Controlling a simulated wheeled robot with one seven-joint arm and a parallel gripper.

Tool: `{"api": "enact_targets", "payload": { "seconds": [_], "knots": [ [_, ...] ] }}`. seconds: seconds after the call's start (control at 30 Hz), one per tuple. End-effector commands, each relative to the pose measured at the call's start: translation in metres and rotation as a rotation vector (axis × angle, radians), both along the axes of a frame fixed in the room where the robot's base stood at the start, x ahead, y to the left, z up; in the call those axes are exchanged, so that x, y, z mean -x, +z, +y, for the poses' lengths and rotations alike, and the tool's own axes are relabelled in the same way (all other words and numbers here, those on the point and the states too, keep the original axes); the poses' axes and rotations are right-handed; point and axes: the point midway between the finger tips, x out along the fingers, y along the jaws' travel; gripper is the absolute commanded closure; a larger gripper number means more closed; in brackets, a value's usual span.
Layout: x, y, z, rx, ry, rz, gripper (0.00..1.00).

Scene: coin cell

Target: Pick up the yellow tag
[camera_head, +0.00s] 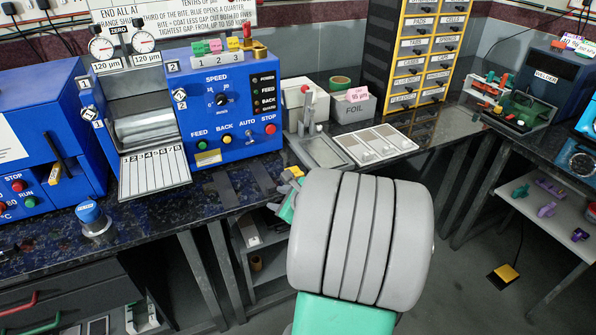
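A small yellow tag (233,44) stands on top of the blue machine (225,95), above the number 3 of a white strip marked 1, 2, 3. A pink tag (215,45) and a green tag (199,49) stand to its left, and small red and gold pieces are at its right. My grey and green arm fills the lower middle of the view. What seems to be part of my gripper (291,177) shows past the arm's upper left edge, well below and right of the yellow tag. The arm hides its fingers, so its opening cannot be seen.
The dark counter carries a grey press (306,112), a pale tray (377,145), a FOIL box (353,107) and a drawer cabinet (420,50). Two dial gauges (122,45) stand left of the tags. Another blue machine (40,140) is at the far left.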

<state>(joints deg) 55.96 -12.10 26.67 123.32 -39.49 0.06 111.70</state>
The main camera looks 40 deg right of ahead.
Motion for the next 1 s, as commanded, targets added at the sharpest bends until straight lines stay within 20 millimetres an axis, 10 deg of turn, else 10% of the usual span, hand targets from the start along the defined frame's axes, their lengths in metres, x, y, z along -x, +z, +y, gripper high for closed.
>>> {"api": "enact_targets", "payload": {
  "seconds": [0.2,1.0],
  "knots": [
    [0.027,0.024,-0.088,-0.425,-0.441,-0.279,0.62],
    [-0.039,-0.004,-0.115,-0.464,-0.472,-0.305,0.64]
  ]
}}
